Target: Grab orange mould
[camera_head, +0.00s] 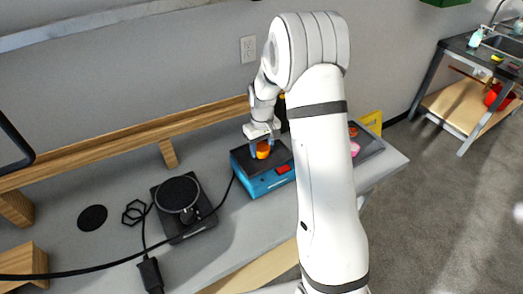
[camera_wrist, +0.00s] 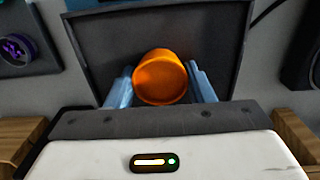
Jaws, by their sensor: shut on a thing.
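The orange mould (camera_head: 262,149) is a small round cup on the dark top of a blue device (camera_head: 262,183) on the bench. In the wrist view the orange mould (camera_wrist: 160,77) sits between the two blue-grey fingers of my gripper (camera_wrist: 161,88). My gripper (camera_head: 264,146) is shut on the mould in the head view, with a finger on each side. The dark plate (camera_wrist: 100,35) of the device lies behind and around the mould. I cannot tell whether the mould touches the plate or is slightly lifted.
A black round-topped device (camera_head: 177,195) with cables stands left of the blue one. A dark tray (camera_head: 369,146) with a pink item (camera_head: 354,149) lies to the right, partly behind my arm. A wooden rail (camera_head: 120,154) runs along the wall.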

